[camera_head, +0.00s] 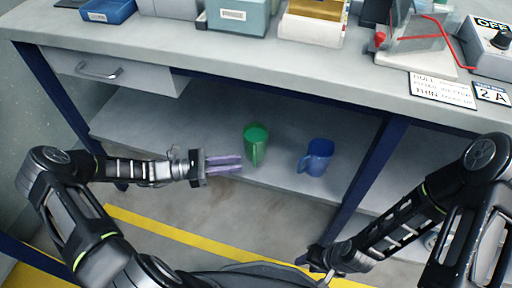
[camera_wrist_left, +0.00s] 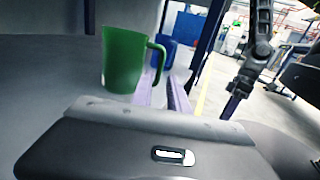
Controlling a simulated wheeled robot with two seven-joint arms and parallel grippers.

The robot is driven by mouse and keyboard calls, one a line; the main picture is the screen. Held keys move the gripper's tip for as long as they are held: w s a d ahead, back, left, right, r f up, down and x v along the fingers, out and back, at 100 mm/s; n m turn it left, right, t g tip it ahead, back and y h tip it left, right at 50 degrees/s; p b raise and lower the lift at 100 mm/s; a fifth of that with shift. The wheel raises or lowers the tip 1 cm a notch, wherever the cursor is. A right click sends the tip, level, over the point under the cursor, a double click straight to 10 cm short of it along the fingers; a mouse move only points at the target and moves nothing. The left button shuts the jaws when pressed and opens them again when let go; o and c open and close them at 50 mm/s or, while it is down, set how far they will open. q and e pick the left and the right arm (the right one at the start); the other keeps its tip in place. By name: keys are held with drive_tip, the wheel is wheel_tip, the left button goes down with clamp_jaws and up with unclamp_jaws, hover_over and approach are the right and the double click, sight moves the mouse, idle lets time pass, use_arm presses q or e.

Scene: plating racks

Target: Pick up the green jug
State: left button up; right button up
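The green jug (camera_head: 256,146) stands upright on the lower shelf, and it shows large in the left wrist view (camera_wrist_left: 123,62) with its handle to the right. My left gripper (camera_head: 242,164) is just left of the jug in the head view. Its two purple fingers are apart with nothing between them. In the left wrist view, the fingers (camera_wrist_left: 163,93) lie to the right of the jug's body, near its handle. My right gripper (camera_head: 318,264) is low, in front of the shelf, and its finger opening is unclear.
A blue jug (camera_head: 318,157) stands right of the green one on the shelf (camera_head: 205,128). A dark blue table leg (camera_head: 368,175) is right of it. The worktop (camera_head: 260,58) overhangs the shelf. A drawer (camera_head: 105,70) is at the upper left.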

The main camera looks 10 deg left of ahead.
sight(255, 166)
use_arm(q)
drive_tip(key=shift+x, duration=0.85)
drive_tip(key=shift+b+x, duration=0.8)
drive_tip(key=shift+x, duration=1.85)
drive_tip(key=shift+w, duration=0.1)
drive_tip(key=shift+c, duration=0.6)
clamp_jaws()
